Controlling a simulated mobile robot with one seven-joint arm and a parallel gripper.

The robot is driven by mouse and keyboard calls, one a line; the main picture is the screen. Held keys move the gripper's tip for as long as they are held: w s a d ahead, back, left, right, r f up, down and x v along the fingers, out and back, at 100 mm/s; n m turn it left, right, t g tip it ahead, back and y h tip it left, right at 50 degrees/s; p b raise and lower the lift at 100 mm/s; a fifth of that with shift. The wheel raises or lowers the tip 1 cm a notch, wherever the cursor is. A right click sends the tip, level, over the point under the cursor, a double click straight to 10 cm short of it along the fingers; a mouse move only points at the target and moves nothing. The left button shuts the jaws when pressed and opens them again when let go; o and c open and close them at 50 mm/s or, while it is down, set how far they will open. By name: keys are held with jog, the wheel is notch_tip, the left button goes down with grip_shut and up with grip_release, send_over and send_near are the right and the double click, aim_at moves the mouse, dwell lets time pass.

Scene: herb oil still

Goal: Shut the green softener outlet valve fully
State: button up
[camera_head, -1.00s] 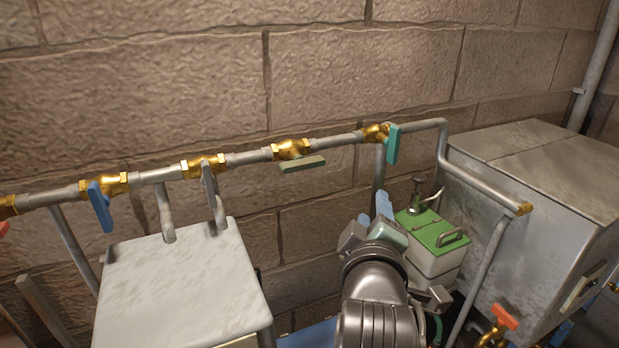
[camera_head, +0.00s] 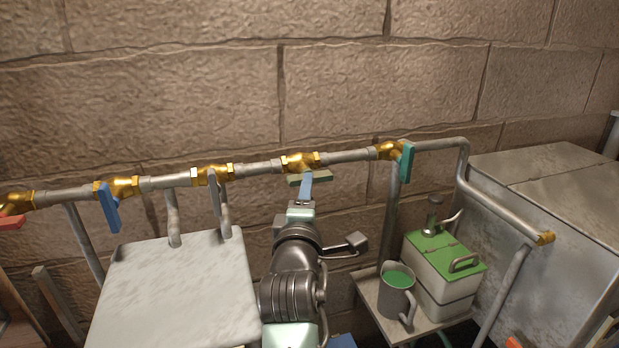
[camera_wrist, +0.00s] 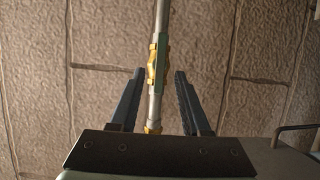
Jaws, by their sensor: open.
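A row of brass valves sits on a grey pipe along the wall. One valve (camera_head: 300,161) has a dull green lever (camera_head: 323,178) lying roughly along the pipe. Another valve (camera_head: 388,150) to its right has a teal-green lever (camera_head: 406,162) hanging down across the pipe. I see no label naming either. My gripper (camera_head: 306,182) is open, its fingertips overlapping the dull green lever in the head view. In the wrist view, my two fingers (camera_wrist: 159,76) are spread with the pipe and the dull green lever (camera_wrist: 163,55) between them; contact cannot be told.
Left along the pipe are a grey lever (camera_head: 214,195), a blue lever (camera_head: 109,207) and a red lever (camera_head: 12,223). A metal box (camera_head: 180,285) stands below left. A green-lidded container (camera_head: 440,285) and a mug (camera_head: 396,295) stand right. A large tank (camera_head: 545,210) is far right.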

jog(key=shift+w+d+p, duration=0.15)
jog(key=shift+w+p, duration=0.25)
jog(key=shift+w, duration=1.95)
grip_shut()
